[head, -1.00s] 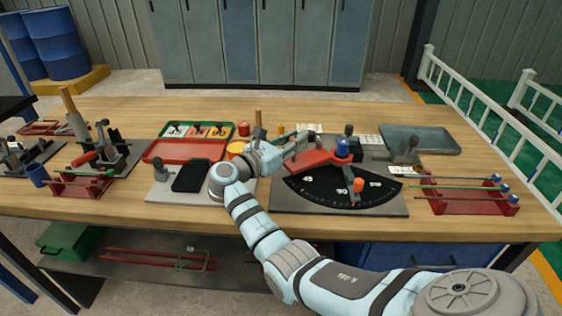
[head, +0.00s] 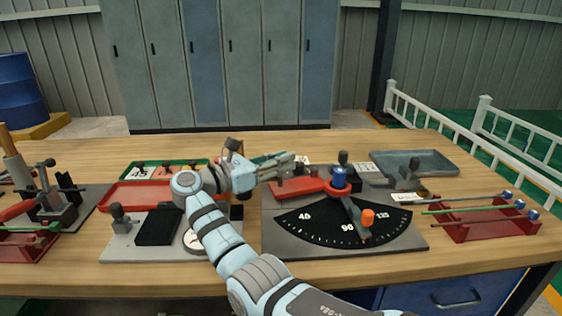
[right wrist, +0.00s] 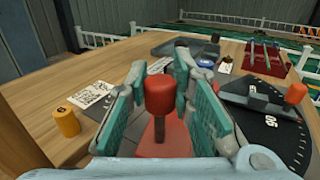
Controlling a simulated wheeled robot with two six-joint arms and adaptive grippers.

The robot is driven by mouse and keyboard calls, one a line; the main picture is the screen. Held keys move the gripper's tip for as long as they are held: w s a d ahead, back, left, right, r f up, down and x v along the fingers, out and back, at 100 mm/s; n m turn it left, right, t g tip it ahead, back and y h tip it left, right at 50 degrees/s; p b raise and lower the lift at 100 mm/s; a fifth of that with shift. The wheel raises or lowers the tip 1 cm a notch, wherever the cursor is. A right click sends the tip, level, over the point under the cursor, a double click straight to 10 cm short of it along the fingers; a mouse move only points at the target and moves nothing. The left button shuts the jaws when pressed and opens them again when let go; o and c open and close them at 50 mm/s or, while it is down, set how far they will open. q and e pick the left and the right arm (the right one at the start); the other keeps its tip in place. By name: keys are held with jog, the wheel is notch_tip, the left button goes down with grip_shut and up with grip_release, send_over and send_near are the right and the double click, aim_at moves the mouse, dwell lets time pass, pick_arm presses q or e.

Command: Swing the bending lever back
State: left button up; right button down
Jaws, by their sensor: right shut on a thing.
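The bending lever (head: 300,187) is a red flat arm reaching left from the blue-capped pivot (head: 339,178) of the bending station. Its red upright handle (right wrist: 159,95) stands between my right gripper's fingers in the right wrist view. My right gripper (head: 298,160) is shut on this handle, above the lever's left end; its teal-padded fingers also show in the right wrist view (right wrist: 161,68). In the head view the gripper hides the handle. A black angle dial (head: 310,224) lies in front of the pivot, with an orange-knobbed arm (head: 367,217) near its 90 mark. My left gripper is not in view.
A red rack (head: 485,222) with several rods stands at the right. A grey tray (head: 415,163) lies at the back right. A red tray (head: 150,195) is at the left, behind a black pad (head: 159,227). A yellow cylinder (right wrist: 66,122) stands near the gripper.

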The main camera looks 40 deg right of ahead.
jog(key=c, duration=1.4)
grip_release()
jog(key=shift+o, duration=0.2)
jog(key=a, duration=0.7)
jog(key=w+a, duration=0.1)
jog(key=a, duration=0.3)
jog(key=shift+a, duration=0.5)
